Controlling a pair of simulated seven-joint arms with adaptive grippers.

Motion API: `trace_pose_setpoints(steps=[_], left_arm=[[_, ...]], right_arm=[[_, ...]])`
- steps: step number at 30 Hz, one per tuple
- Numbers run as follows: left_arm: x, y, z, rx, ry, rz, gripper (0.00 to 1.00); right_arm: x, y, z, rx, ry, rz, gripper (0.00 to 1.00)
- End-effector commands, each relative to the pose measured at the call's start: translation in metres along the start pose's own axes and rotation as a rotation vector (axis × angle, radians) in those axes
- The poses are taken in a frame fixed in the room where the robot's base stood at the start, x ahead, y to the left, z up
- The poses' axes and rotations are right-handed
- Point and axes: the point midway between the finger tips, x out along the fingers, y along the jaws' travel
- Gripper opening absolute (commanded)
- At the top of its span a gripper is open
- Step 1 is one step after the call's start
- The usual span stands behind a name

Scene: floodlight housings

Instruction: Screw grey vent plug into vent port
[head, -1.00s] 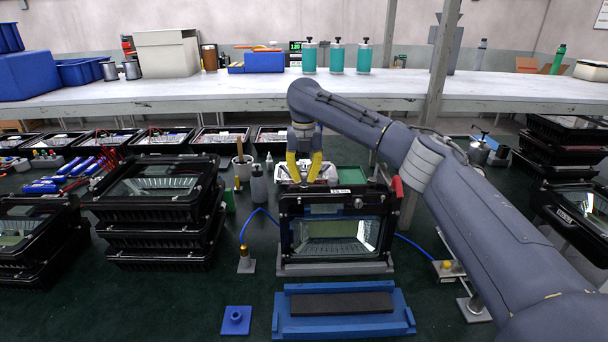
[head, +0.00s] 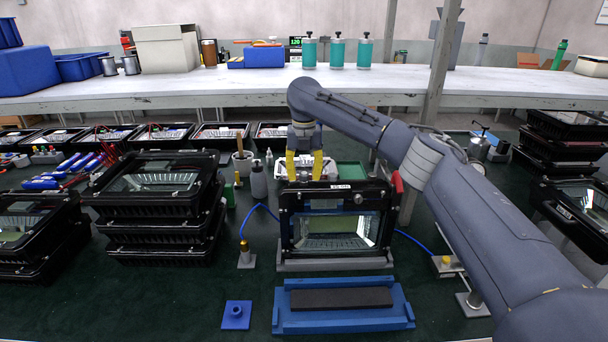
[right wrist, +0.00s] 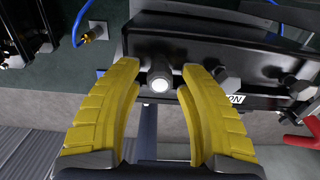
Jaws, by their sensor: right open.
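The black floodlight housing (head: 376,200) stands upright in a grey stand, its window facing me. My right gripper (head: 304,178) points down at its top edge, with its yellow fingers spread. In the right wrist view, the open fingers of the right gripper (right wrist: 160,95) stand on either side of a dark grey cylindrical piece with a bright end (right wrist: 158,77). It looks like the vent plug, standing on the housing's edge (right wrist: 195,45), with gaps visible beside it. The port is hidden beneath it, so I cannot tell how deep it sits. My left gripper is not in view.
A blue cradle (head: 342,325) with a dark pad lies in front of the housing. A small blue block (head: 237,315) lies to its left. Stacked housings (head: 160,210) stand at left. A red handle (head: 397,182) is beside the housing's upper right corner. Dark bench space lies around the cradle.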

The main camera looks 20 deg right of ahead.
Motion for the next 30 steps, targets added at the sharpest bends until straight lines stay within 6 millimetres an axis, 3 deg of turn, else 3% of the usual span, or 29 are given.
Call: trace_pose_setpoints(steps=[5,19,30], left_arm=[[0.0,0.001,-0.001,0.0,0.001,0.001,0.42],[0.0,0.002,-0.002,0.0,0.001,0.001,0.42],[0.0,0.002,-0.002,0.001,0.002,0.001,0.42]], right_arm=[[-0.016,0.001,0.001,0.001,-0.003,0.001,0.39],[-0.093,0.0,0.0,0.0,-0.002,0.001,0.39],[-0.118,0.0,0.0,0.0,0.0,0.0,0.39]])
